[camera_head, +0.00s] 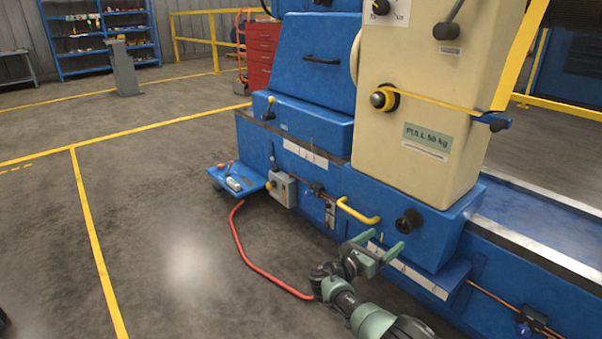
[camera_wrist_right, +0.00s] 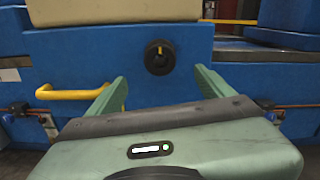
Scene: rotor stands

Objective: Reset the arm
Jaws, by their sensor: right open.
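My right gripper (camera_head: 379,244) is low at the front of a blue machine base (camera_head: 300,123). Its two green fingers are apart, with nothing between them. In the right wrist view the gripper (camera_wrist_right: 160,84) points at a black round knob (camera_wrist_right: 159,57) on the blue face. The knob sits beyond the fingertips, between them in the picture, and looks untouched. The same knob (camera_head: 408,222) shows in the head view just right of the fingers. A yellow handle (camera_head: 357,212) is to the left of the fingers. My left gripper is not in view.
A cream column (camera_head: 415,110) labelled "PULL 50 kg" rises above the base. A small blue tray (camera_head: 237,179) juts out at the left, with a red hose (camera_head: 245,255) on the floor below. A red cabinet (camera_head: 262,50) stands behind. The floor at left is open.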

